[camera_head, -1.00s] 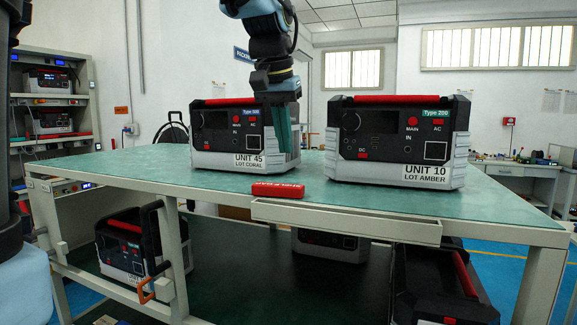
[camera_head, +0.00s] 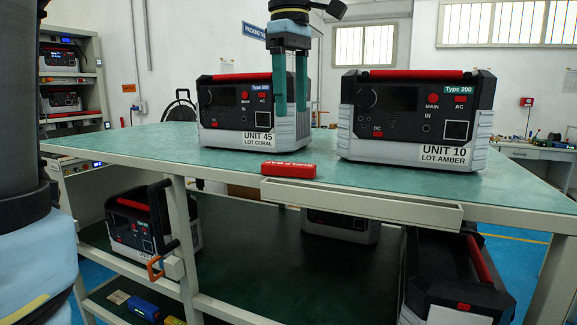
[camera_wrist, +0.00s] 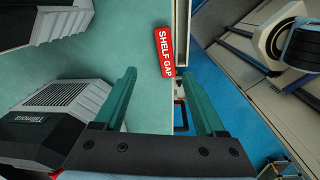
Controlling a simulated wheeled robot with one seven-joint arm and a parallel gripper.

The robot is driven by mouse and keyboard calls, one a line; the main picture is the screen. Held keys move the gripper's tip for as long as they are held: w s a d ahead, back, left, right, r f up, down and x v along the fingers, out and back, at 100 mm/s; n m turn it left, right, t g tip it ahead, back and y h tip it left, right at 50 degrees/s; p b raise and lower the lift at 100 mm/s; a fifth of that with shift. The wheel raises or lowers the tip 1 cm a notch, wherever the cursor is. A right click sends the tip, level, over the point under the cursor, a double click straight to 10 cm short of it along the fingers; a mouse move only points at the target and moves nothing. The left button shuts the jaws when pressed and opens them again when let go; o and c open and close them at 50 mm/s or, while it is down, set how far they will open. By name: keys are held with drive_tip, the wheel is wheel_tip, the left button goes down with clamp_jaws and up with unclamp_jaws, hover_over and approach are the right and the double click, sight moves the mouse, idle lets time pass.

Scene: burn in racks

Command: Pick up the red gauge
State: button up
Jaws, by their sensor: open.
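The red gauge (camera_head: 288,170) is a small flat red block lying near the front edge of the green bench top (camera_head: 230,158), just behind a shallow tray. In the wrist view the red gauge (camera_wrist: 165,51) shows the white words "SHELF GAP" and lies beyond the fingertips, between their lines. My gripper (camera_head: 291,110) points down with its two green fingers apart and empty. It is above the bench, in front of the right end of UNIT 45 in the picture. In the wrist view my gripper (camera_wrist: 158,88) is also open, with nothing between the fingers.
UNIT 45 (camera_head: 225,104) stands left of my gripper and UNIT 10 (camera_head: 385,145) stands to the right, both on the bench. The shallow tray (camera_head: 360,200) runs along the front edge. More units (camera_head: 135,225) sit on the lower shelf. The bench around the gauge is clear.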

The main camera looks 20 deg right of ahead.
drive_tip(key=n, duration=0.3)
hover_over(289, 164)
drive_tip(key=f, duration=0.5)
drive_tip(key=shift+d+p, duration=0.2)
drive_tip(key=shift+p, duration=0.15)
drive_tip(key=shift+w+a+f+p, duration=0.1)
drive_tip(key=shift+f+p, duration=0.35)
drive_tip(key=shift+f, duration=0.95)
drive_tip(key=shift+w+a+f+p, duration=0.1)
drive_tip(key=shift+f+p, duration=0.35)
drive_tip(key=shift+f, duration=0.95)
clamp_jaws()
